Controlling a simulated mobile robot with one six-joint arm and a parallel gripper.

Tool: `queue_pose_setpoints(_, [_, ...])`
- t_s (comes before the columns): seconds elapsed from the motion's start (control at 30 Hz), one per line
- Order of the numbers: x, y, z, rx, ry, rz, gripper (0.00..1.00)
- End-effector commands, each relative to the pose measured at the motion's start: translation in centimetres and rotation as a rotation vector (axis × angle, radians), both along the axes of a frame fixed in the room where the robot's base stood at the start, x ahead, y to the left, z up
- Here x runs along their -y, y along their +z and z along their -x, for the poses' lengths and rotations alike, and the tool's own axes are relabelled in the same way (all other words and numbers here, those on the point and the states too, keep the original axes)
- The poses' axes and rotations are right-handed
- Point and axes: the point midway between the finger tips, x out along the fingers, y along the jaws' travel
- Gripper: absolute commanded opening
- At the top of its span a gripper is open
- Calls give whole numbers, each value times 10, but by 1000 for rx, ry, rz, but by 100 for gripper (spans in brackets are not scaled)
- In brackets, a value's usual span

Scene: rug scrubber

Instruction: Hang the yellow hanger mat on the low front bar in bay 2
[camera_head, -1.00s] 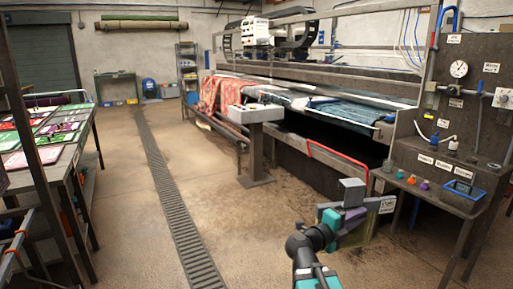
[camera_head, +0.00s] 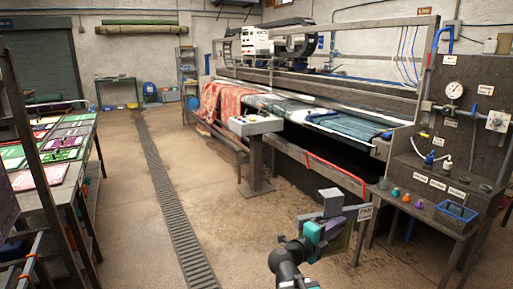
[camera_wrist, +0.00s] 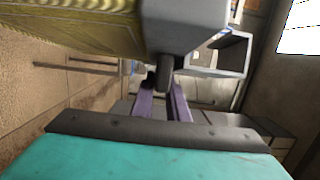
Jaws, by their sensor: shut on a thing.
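My gripper (camera_head: 328,222) is low in the centre right of the head view, with a grey block (camera_head: 332,202) at its end. In the wrist view its purple fingers (camera_wrist: 163,100) close on the dark stem under that grey block (camera_wrist: 185,22). The yellow hanger mat (camera_wrist: 65,32), with a ribbed surface, fills the upper left of the wrist view, next to the block. In the head view only a narrow olive-yellow strip of the mat (camera_head: 340,240) shows behind the gripper. I cannot tell which bar is the low front bar in bay 2.
The wash machine's red rail (camera_head: 337,172) is behind the gripper, and a bench (camera_head: 430,215) with small bottles stands at right. A table of mats (camera_head: 62,165) is at left. The floor around the drain grate (camera_head: 165,190) is clear. Thin rods (camera_wrist: 80,66) show beyond the mat.

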Motion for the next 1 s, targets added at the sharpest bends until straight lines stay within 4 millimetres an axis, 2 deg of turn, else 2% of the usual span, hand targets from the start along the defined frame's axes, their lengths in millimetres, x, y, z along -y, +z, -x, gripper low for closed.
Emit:
queue_pose_setpoints(0.03, [-3, 11, 0, 1, 4, 2, 0])
queue_pose_setpoints(1.0, [-57, 77, 3, 1, 63, 1, 0])
